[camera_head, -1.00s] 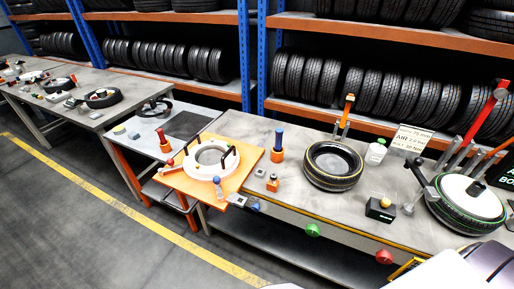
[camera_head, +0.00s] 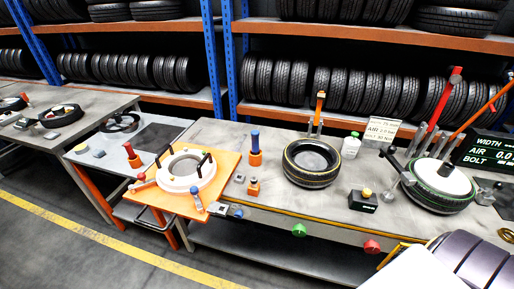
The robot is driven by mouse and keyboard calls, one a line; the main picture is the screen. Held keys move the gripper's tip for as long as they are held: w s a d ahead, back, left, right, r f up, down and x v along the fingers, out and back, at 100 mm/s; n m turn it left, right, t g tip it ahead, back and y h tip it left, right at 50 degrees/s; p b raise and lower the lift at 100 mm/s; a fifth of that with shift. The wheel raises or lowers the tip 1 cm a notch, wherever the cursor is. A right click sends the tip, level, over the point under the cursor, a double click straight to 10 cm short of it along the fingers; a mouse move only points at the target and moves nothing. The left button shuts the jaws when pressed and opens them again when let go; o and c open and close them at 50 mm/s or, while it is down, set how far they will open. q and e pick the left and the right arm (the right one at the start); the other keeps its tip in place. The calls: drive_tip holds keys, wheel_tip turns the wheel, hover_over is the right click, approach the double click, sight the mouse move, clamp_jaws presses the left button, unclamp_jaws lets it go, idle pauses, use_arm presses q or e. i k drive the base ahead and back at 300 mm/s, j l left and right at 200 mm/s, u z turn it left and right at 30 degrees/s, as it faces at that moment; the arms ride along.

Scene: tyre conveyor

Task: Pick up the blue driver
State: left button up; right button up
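The blue driver (camera_head: 255,140) stands upright in an orange holder (camera_head: 255,158) on the grey workbench. It is just right of the orange board (camera_head: 219,167) and left of a tyre lying flat. Its blue handle shows above the holder; its lower end is hidden inside. Neither of my grippers is in view, and nothing touches the driver.
The white ring fixture (camera_head: 187,185) with black handles sits on the orange board. Tyre racks run behind.

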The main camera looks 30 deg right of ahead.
sight(255, 134)
drive_tip(key=i+j+z, duration=0.3)
drive_tip(key=j+z, duration=0.15)
drive_tip(key=i+j+z, duration=0.2)
drive_tip(key=j+z, duration=0.2)
drive_tip(key=j, duration=0.3)
drive_tip(key=i+j+z, duration=0.1)
drive_tip(key=j+z, duration=0.35)
drive_tip(key=j, duration=0.15)
drive_tip(key=j+z, duration=0.4)
drive_tip(key=j, duration=0.3)
drive_tip(key=k+j+z, duration=0.1)
drive_tip(key=j+z, duration=0.35)
drive_tip(key=j, duration=0.2)
